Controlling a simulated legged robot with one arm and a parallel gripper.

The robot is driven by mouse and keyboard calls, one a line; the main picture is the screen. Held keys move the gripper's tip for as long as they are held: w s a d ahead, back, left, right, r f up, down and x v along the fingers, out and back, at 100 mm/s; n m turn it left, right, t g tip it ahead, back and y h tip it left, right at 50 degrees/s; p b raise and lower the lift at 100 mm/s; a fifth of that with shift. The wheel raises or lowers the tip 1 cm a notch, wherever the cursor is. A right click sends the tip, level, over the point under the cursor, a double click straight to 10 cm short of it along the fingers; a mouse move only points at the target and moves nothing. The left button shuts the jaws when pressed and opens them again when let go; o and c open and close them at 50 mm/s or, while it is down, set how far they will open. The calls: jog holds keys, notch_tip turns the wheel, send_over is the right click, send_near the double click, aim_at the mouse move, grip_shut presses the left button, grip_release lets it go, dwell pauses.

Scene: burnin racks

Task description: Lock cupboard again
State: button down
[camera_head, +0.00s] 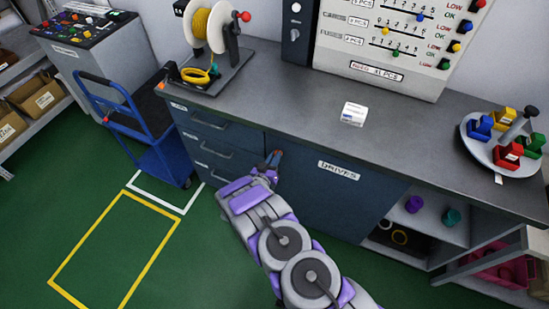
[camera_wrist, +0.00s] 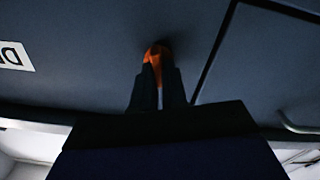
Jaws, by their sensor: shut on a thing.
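The cupboard (camera_head: 325,195) is the dark blue door labelled DRIVES under the grey worktop, and it looks closed. Its label shows partly in the wrist view (camera_wrist: 14,55), where the door face (camera_wrist: 95,50) fills the upper left. My gripper (camera_head: 274,160) is at the upper left part of the door, beside the seam with the drawers. In the wrist view my gripper (camera_wrist: 158,85) is shut on a small orange-red key or knob (camera_wrist: 157,54) at the door face. My fingers hide most of it, and I cannot tell how it is turned.
Drawers (camera_head: 215,145) with bar handles are left of the door. A blue cart (camera_head: 150,135) stands further left. An open shelf (camera_head: 430,220) is at the right.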

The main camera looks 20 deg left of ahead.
jog(key=n, duration=0.7)
jog(key=shift+w+a, duration=0.1)
jog(key=shift+a, duration=0.3)
jog(key=shift+a+f+n+b, duration=0.15)
jog(key=shift+n+b, duration=0.25)
jog(key=shift+n, duration=1.4)
jog(key=shift+d+f+n+b, duration=0.1)
jog(key=shift+n+b, duration=0.25)
jog(key=shift+n, duration=1.45)
jog(key=c, duration=1.4)
grip_release()
jog(key=shift+a+f, duration=0.1)
jog(key=shift+o, duration=1.2)
jog(key=shift+w+f, duration=0.1)
jog(key=shift+f, duration=0.1)
